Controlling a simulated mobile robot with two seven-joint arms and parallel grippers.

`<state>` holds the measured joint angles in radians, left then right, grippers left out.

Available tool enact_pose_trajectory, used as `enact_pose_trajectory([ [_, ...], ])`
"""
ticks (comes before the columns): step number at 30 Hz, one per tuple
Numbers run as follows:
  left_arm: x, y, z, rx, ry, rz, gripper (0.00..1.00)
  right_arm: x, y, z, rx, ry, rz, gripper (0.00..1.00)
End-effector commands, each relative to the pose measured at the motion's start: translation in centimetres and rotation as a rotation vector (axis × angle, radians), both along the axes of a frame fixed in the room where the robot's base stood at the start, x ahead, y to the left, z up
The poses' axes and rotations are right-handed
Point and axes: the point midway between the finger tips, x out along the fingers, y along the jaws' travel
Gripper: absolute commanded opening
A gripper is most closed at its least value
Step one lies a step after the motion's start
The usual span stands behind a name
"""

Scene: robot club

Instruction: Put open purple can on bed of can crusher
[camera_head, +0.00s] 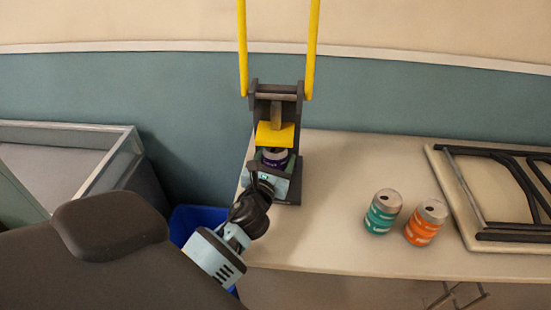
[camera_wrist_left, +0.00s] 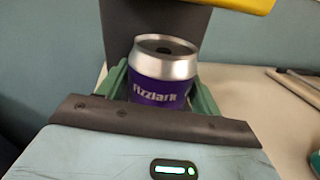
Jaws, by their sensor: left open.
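The purple can (camera_head: 275,157) stands upright in the can crusher (camera_head: 296,165), below its yellow press block (camera_head: 274,134). In the left wrist view the can (camera_wrist_left: 162,92) shows its silver top with a dark opening and a purple label. My left gripper (camera_head: 273,166) reaches into the front of the crusher. Its green fingers are open, one on each side of the can; I cannot tell whether they touch it. The can's base and the crusher bed under it are hidden by the gripper. My right gripper is not in view.
The crusher's yellow handle bars (camera_head: 311,50) stand raised. A teal can (camera_head: 383,212) and an orange can (camera_head: 426,223) stand on the table (camera_head: 330,235) to the right. A tray with black bars (camera_head: 470,205) lies farther right. A blue bin (camera_head: 186,222) is at the left.

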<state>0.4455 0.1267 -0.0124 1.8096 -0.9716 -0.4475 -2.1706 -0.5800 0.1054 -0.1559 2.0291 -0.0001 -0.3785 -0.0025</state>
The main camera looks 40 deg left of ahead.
Motion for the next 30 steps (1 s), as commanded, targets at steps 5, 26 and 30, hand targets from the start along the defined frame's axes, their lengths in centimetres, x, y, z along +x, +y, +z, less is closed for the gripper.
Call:
enact_pose_trajectory([
  [5,-0.9,-0.4,0.2,0.000,0.002,-0.001,0.65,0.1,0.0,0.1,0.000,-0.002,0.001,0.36],
  [26,-11.0,-4.1,0.2,-0.001,0.001,0.000,0.65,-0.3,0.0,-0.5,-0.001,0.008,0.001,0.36],
  [30,-11.3,-4.2,0.3,-0.001,0.001,0.000,0.65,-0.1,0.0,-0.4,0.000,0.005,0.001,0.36],
])
